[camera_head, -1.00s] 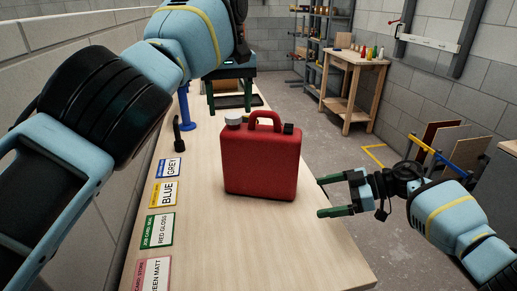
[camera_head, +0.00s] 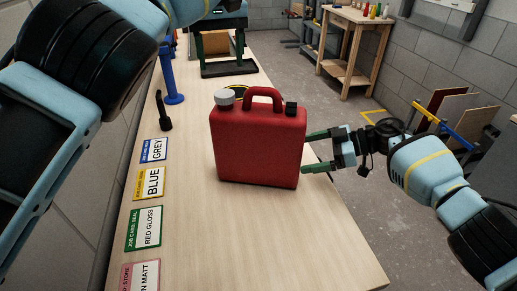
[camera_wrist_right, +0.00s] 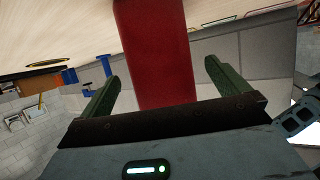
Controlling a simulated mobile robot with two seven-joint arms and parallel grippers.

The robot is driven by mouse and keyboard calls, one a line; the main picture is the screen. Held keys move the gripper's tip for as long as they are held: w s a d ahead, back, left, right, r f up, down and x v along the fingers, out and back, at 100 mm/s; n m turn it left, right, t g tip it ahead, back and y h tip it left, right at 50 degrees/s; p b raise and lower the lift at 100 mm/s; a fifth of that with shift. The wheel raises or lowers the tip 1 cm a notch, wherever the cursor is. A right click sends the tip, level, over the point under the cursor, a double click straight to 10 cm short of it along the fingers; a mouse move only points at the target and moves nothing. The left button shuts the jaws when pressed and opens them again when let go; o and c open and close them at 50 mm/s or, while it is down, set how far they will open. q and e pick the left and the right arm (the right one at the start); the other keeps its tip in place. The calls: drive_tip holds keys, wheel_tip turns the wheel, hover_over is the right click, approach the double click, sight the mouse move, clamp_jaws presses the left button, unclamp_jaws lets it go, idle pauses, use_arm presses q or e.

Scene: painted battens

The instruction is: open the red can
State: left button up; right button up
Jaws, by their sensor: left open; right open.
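The red can (camera_head: 258,145) stands upright on the wooden bench in the head view. It has a pale round cap (camera_head: 225,97) at its top left, a loop handle and a small black fitting (camera_head: 291,107) at its top right. My right gripper (camera_head: 305,152) is open at the can's right side, its green fingertips close to the can's edge. In the right wrist view the can (camera_wrist_right: 158,55) shows between the two spread fingers; I cannot tell whether they touch it. My left arm crosses the upper left, and its gripper is out of view.
Labelled cards, such as the green-edged RED GLOSS card (camera_head: 145,229), lie along the bench's left side. A black tool (camera_head: 162,112) and a blue stand (camera_head: 170,80) are behind them. The bench top (camera_head: 240,240) in front of the can is clear.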

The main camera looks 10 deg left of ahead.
sight(292, 155)
drive_tip(key=shift+x, duration=2.75)
drive_tip(key=shift+c, duration=0.4)
drive_tip(key=c, duration=1.2)
drive_tip(key=o, duration=1.3)
use_arm(q)
drive_tip(key=shift+s+r+p, duration=0.15)
drive_tip(key=shift+r+p, duration=0.1)
drive_tip(key=shift+r, duration=0.5)
drive_tip(key=shift+s+r+p, duration=0.1)
drive_tip(key=shift+r+p, duration=0.15)
drive_tip(key=shift+r, duration=0.5)
use_arm(e)
drive_tip(key=shift+v, duration=3.9)
